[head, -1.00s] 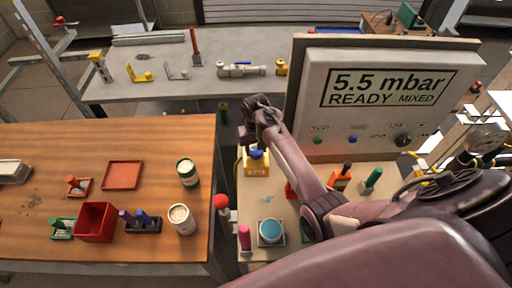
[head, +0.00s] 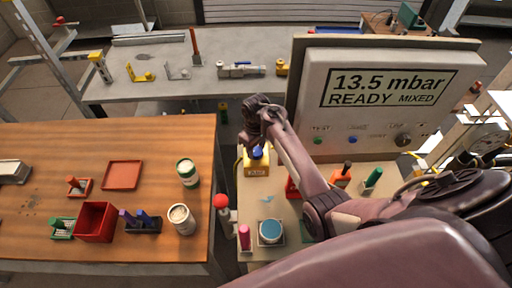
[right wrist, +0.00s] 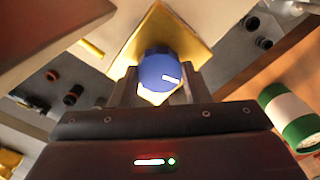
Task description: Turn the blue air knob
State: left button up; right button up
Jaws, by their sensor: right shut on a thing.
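The blue air knob (head: 257,153) sits on top of a yellow block labelled AIR (head: 257,171), at the left end of the bench by the panel. In the right wrist view the knob (right wrist: 160,71) shows a white pointer line aimed to the right. My right gripper (right wrist: 155,88) is shut on the knob, one finger on each side. In the head view my right gripper (head: 255,140) comes down over the knob from above. The panel display (head: 388,88) reads 13.5 mbar, READY MIXED. My left gripper is not in view.
A red-topped post (head: 220,201), a pink-handled item (head: 244,236) and a round blue-topped piece (head: 270,232) stand near the bench's front left. Orange (head: 341,174) and green (head: 373,179) items stand below the panel. The wooden table (head: 60,150) at left holds bins and jars.

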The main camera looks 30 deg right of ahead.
dwell(0.3)
jog(key=o, duration=1)
jog(key=shift+c, duration=0.2)
jog(key=shift+w+r, duration=0.1)
